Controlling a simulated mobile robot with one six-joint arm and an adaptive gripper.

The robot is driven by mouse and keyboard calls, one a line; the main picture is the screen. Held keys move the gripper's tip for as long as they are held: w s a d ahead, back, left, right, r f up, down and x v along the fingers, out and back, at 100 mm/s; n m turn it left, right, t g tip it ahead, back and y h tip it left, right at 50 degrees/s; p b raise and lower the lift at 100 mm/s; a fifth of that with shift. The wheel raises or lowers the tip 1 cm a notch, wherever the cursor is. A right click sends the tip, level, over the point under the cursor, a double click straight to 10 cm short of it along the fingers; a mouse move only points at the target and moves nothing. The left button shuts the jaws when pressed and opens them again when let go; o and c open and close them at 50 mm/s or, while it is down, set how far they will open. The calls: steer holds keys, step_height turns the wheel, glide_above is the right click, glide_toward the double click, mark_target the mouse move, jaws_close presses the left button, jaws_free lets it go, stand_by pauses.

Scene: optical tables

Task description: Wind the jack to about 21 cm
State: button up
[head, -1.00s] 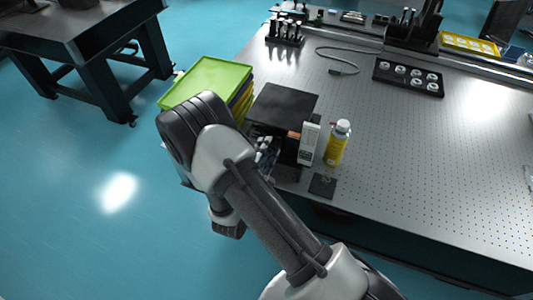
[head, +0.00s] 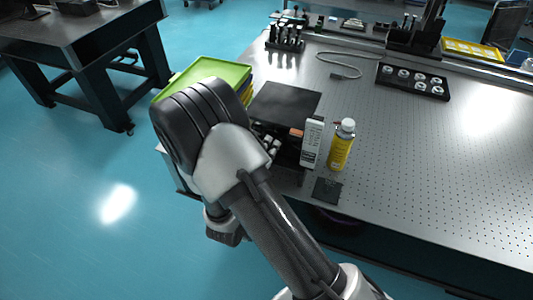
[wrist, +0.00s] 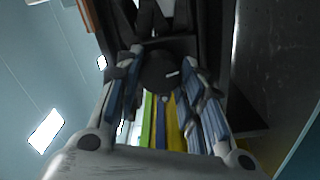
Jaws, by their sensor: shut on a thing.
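The jack has a flat black top plate (head: 286,103) and stands at the near left corner of the perforated table. My arm covers much of its lower front in the head view. In the wrist view a dark round knob (wrist: 162,72) sits between the blue-grey fingers of my gripper (wrist: 164,82), which is shut on it. The dark jack body rises behind the knob. In the head view only a small part of my gripper's end shows between arm and jack. The jack's height cannot be read off.
A stack of trays, green on top (head: 207,74), stands left of the jack. A white box (head: 312,144) and a yellow bottle (head: 341,148) stand close to its right, with a small black plate (head: 328,191) in front.

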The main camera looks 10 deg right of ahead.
steer(key=shift+m, duration=0.9)
steer(key=o, duration=1.1)
steer(key=shift+c, duration=0.2)
steer(key=shift+s+a, duration=0.1)
steer(key=v, duration=1.1)
steer(key=shift+s+a, duration=0.2)
steer(key=shift+s, duration=0.15)
